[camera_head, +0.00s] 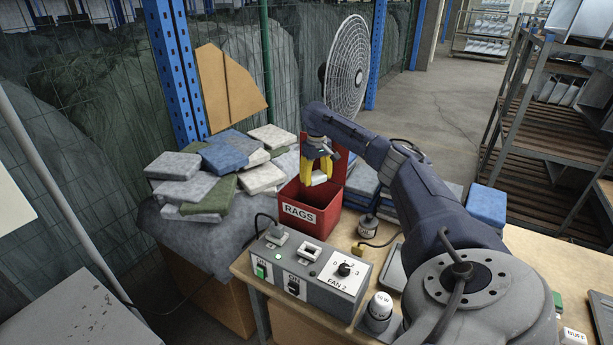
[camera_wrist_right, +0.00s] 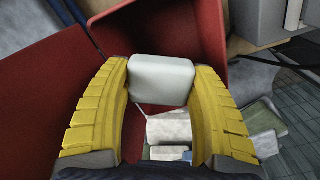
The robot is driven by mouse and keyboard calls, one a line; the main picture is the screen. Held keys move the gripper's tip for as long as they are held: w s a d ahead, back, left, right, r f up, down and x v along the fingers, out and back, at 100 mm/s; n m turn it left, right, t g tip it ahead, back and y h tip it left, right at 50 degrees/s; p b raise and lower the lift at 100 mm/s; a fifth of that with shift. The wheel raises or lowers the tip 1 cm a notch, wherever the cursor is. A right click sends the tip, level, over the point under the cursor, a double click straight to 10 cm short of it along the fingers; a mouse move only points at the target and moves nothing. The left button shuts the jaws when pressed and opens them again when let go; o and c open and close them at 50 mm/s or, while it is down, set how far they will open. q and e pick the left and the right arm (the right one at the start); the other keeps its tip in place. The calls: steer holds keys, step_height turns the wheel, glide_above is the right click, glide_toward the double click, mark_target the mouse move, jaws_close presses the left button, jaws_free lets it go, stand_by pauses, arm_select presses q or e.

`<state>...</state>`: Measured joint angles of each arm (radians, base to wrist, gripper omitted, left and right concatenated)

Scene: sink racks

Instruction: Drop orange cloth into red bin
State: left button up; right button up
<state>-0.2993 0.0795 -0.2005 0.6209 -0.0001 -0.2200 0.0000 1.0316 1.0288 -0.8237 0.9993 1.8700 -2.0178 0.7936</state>
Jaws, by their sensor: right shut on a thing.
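My right gripper (camera_head: 319,178) has yellow fingers and is at the red bin (camera_head: 311,214), which is marked RAGS. It is shut on a small white block-like thing (camera_wrist_right: 162,80), which sits between the fingertips in the right wrist view. In the head view the held thing (camera_head: 320,178) is at or just above the bin's opening. Red bin walls (camera_wrist_right: 40,95) show around the fingers in the right wrist view. I see no orange cloth in either view. The bin's floor is hidden. My left gripper is out of view.
A grey control box (camera_head: 310,270) marked FAN 2 stands in front of the bin on the wooden table. Folded grey, blue and green cloths (camera_head: 215,170) are piled to its left. A white fan (camera_head: 346,66) is behind.

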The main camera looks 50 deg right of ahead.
steer(key=shift+f, duration=2.25)
steer(key=o, duration=1.2)
steer(key=shift+r, duration=6)
